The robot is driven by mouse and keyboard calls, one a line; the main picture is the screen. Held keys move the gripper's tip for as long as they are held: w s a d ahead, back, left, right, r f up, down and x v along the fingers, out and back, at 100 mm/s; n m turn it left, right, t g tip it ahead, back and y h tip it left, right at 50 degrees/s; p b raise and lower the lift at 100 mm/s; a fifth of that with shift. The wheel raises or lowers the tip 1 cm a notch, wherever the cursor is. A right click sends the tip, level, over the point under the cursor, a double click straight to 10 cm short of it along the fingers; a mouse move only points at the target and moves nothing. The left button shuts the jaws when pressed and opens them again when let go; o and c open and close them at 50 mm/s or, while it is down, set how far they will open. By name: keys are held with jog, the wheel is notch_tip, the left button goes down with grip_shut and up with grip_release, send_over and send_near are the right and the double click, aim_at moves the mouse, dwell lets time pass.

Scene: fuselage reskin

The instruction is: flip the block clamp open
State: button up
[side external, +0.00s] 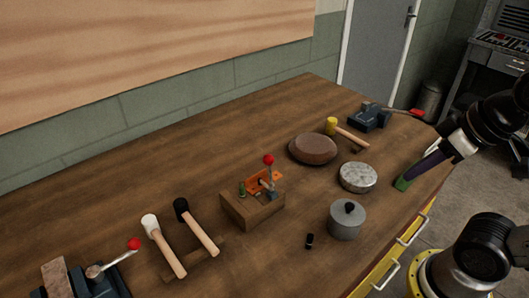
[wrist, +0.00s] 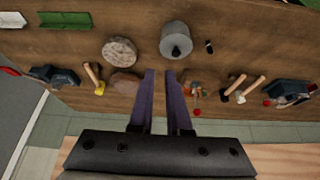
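The block clamp is a wooden block (side external: 252,207) with an orange clamp (side external: 262,182) on top and a lever ending in a red knob (side external: 268,159). The lever stands upright. In the wrist view the red knob (wrist: 197,112) and clamp show just right of my fingers, partly hidden by the right finger. My gripper (side external: 404,183) is at the right, over the table's front edge, well apart from the clamp. In the wrist view its two purple fingers (wrist: 162,74) stand apart with nothing between them.
A grey lidded pot (side external: 347,220), a speckled disc (side external: 358,178) and a brown disc (side external: 314,149) stand between my gripper and the clamp. A yellow mallet (side external: 332,127) and a vise (side external: 368,117) lie behind. Two hammers (side external: 162,244) (side external: 196,226) rest left of the clamp.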

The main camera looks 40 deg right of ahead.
jog(key=w+r, duration=0.2)
jog(key=r, duration=0.1)
jog(key=w+r, duration=0.1)
jog(key=r, duration=0.2)
jog(key=w+a+r, duration=0.1)
jog(key=w+r, duration=0.1)
jog(key=r, duration=0.1)
jog(key=shift+w, duration=0.3)
grip_shut()
jog(key=w+a+r+g, duration=0.25)
jog(key=w+r, duration=0.25)
jog(key=w, duration=0.6)
jog(key=w+a+f+n+g, duration=0.1)
jog(key=w+a+f, duration=0.4)
jog(key=w, duration=0.2)
jog(key=w+a+f+g, duration=0.1)
jog(key=w+a+f, duration=0.4)
jog(key=w, duration=0.3)
jog(key=shift+w+a+f+n+y, duration=0.2)
jog(key=shift+w+f+n+y, duration=0.1)
jog(key=shift+n, duration=0.1)
jog(key=shift+s+g, duration=0.1)
jog(key=shift+g, duration=0.15)
notch_tip(320, 180, down, 10)
jog(key=shift+s+r, duration=0.35)
jog(key=shift+s, duration=0.55)
jog(key=shift+s+r, duration=0.3)
jog(key=shift+s, duration=0.6)
